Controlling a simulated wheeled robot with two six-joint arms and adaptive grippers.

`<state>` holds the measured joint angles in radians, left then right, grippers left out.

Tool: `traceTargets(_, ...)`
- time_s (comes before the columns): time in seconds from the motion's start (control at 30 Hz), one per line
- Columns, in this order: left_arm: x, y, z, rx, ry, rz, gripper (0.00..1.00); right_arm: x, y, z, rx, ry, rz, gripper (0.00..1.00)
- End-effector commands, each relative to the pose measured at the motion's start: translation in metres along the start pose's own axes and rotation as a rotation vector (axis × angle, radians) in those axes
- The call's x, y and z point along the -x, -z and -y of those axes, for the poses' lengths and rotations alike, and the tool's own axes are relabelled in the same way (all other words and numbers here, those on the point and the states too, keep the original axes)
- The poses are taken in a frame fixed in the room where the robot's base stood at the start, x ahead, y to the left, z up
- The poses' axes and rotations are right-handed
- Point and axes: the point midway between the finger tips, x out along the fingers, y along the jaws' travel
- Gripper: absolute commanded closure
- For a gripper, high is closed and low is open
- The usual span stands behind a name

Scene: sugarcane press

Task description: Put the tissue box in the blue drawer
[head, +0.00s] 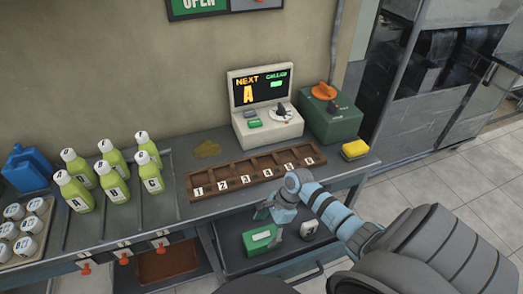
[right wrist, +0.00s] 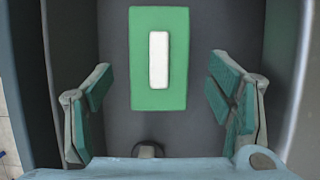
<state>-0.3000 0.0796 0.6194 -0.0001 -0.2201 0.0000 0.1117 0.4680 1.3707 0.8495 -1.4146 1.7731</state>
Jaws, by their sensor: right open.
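A green box with a white rectangle on its top, which looks like the tissue box (head: 257,240), lies flat in an open grey-blue drawer (head: 283,262) below the counter. In the right wrist view the box (right wrist: 138,95) lies on the dark drawer floor (right wrist: 208,30), between my open fingers and apart from both. My right gripper (head: 274,212) is open and empty, reaching down over the drawer. It also shows in the right wrist view (right wrist: 160,88). My left gripper is not in view.
A small white item (head: 308,230) is beside the box in the drawer. The numbered wooden rack (head: 254,176), yellow sponge (head: 355,149), green device (head: 331,120) and display machine (head: 264,105) are on the counter above. Several green bottles (head: 113,187) stand left.

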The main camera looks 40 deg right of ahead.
Motion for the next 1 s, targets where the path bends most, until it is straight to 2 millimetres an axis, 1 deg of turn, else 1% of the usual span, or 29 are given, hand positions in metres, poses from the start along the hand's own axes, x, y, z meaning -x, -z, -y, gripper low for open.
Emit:
traceTargets(0.03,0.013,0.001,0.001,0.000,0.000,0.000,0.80,0.022,-0.002,0.000,0.002,0.001,-0.003,0.25)
traceTargets(0.1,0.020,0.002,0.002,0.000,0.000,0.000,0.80,0.040,-0.002,0.001,0.002,0.002,-0.002,0.25)
traceTargets(0.2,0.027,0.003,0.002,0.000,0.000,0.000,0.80,0.060,-0.001,0.000,0.001,0.001,-0.003,0.25)
traceTargets(0.3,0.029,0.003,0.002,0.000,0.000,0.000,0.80,0.069,-0.001,0.000,0.001,0.001,0.000,0.25)
traceTargets(1.0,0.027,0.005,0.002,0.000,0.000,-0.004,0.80,0.070,0.000,0.000,-0.002,0.000,0.001,0.25)
